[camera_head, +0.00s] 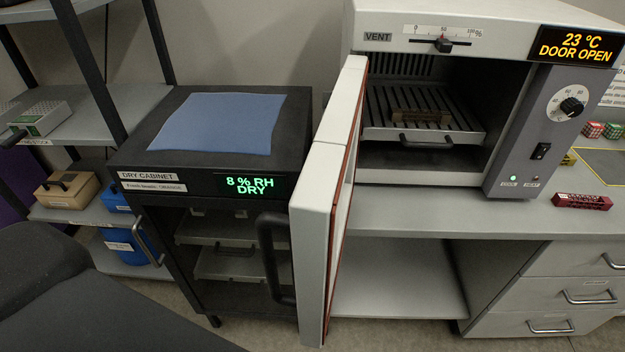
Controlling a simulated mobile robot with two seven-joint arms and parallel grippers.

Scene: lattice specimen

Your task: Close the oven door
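The oven (420,22) stands on the bench at the upper right, and its display reads 23 °C, DOOR OPEN. Its door (318,215) is wide open, hinged on the oven's left side and swung out toward me, so I see it nearly edge-on. A dark bar handle (272,262) shows at the left of the door, on its outer side. Inside the oven is a slatted rack (375,105) with a brownish block (420,117) on it. Neither of my grippers is in view.
A dry cabinet (140,150) with a blue cloth (222,122) on top stands close left of the door. A red block (582,202) lies on the bench (430,215) at right. Shelving (90,120) with bins is at far left. Drawers (560,292) sit below.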

